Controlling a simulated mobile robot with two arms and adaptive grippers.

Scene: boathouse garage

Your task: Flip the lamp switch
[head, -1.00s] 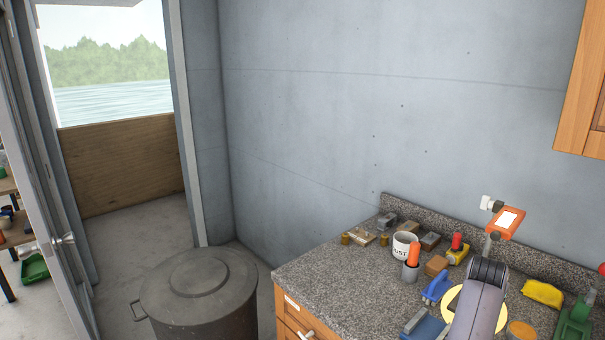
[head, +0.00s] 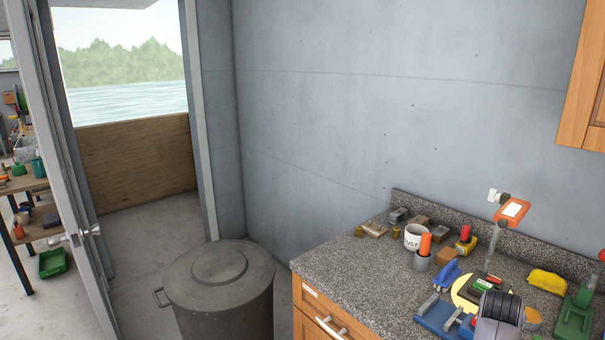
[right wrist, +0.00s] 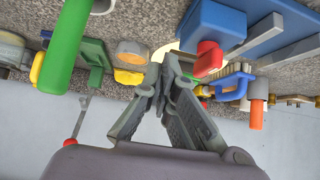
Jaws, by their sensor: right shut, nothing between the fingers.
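An orange lamp-like head with a white panel (head: 512,211) stands on a grey post at the back of the counter. A pale yellow disc (head: 460,293) lies in front of it, and a small green and dark piece with a red spot (head: 484,285) shows over the disc. I cannot tell which part is the switch. My right arm comes up from the bottom edge in the head view, its fingers not distinguishable there. In the right wrist view my right gripper (right wrist: 163,75) is shut and empty, above the counter items. My left gripper is not in view.
The granite counter (head: 345,262) holds a white mug (head: 415,237), an orange-handled tool in a grey cup (head: 422,262), a blue tool (head: 434,313), a yellow cloth-like item (head: 547,282) and a green vise (head: 575,318). A lidded bin (head: 220,290) stands left of the cabinet.

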